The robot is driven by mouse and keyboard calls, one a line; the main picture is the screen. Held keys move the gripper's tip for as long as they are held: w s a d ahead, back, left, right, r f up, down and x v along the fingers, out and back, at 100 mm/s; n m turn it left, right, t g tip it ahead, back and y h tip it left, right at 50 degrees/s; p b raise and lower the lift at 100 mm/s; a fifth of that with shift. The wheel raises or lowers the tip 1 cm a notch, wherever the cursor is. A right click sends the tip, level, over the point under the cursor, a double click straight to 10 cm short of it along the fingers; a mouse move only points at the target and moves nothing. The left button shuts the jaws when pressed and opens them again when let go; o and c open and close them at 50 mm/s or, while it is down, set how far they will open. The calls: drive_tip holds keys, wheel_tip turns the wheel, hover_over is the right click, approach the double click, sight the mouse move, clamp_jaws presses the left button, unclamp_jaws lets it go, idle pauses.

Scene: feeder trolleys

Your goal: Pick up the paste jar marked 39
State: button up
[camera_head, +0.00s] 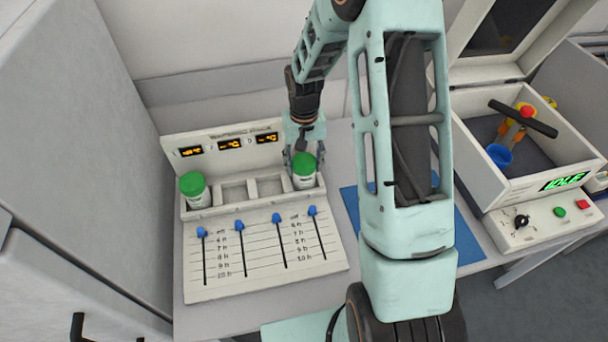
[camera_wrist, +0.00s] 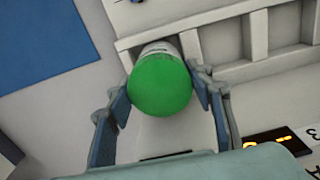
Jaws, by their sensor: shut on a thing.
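A white jar with a green lid (camera_head: 304,163) is at the right-end slot of the warming station (camera_head: 262,270). My gripper (camera_head: 303,150) is shut on this jar from above. In the wrist view the green lid (camera_wrist: 160,84) sits between the two blue-grey fingers of my gripper (camera_wrist: 164,92), one on each side. The jar looks upright and still at its slot; I cannot tell if it is clear of the slot floor. A second green-lidded jar (camera_head: 193,187) stands in the left-end slot. I cannot read the number on either jar.
The two middle slots are empty. Several sliders with blue knobs (camera_head: 239,225) are on the front panel. A blue mat (camera_head: 350,202) lies to the right, partly behind my arm. An open-lidded machine (camera_head: 540,222) stands further right. A grey cabinet (camera_head: 80,130) is at the left.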

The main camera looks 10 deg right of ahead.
clamp_jaws()
drive_tip(key=shift+r, duration=0.1)
